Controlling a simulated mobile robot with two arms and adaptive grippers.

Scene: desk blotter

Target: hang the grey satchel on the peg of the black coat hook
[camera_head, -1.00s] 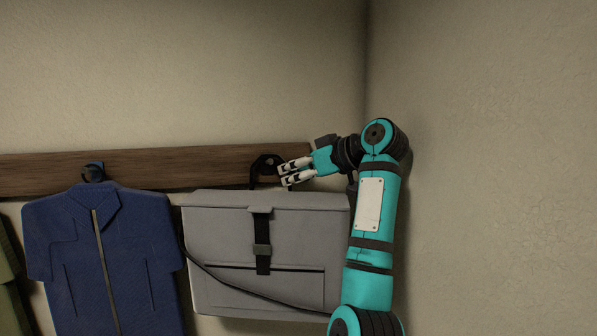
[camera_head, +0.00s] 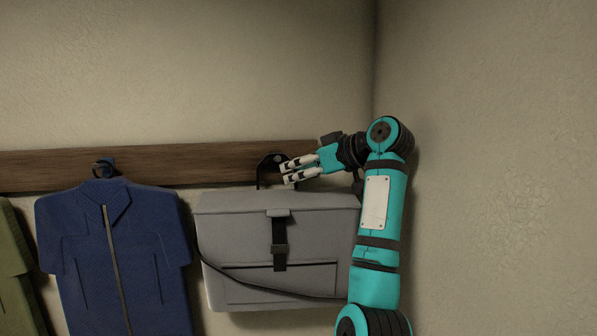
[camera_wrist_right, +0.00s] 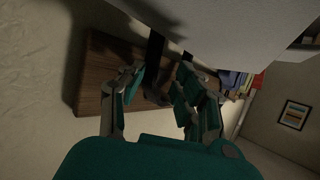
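The grey satchel (camera_head: 240,235) is upright against the wall just below the rail, its flap and black buckle strap facing me. The black coat hook (camera_head: 268,160) is on the rail above it, partly covered by my right fingers. A thin black handle rises from the satchel's top towards the hook; whether it rests on the peg is hidden. My right gripper (camera_head: 285,173) is beside the hook, above the satchel. In the right wrist view its fingers (camera_wrist_right: 157,92) stand apart with a black strap between and beyond them, and the satchel (camera_wrist_right: 240,30) fills the top. My left gripper is not in view.
A wooden rail (camera_head: 200,165) runs along the wall and ends near the right corner. A green garment (camera_head: 15,270) is at the far left. The right wall is close to my arm.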

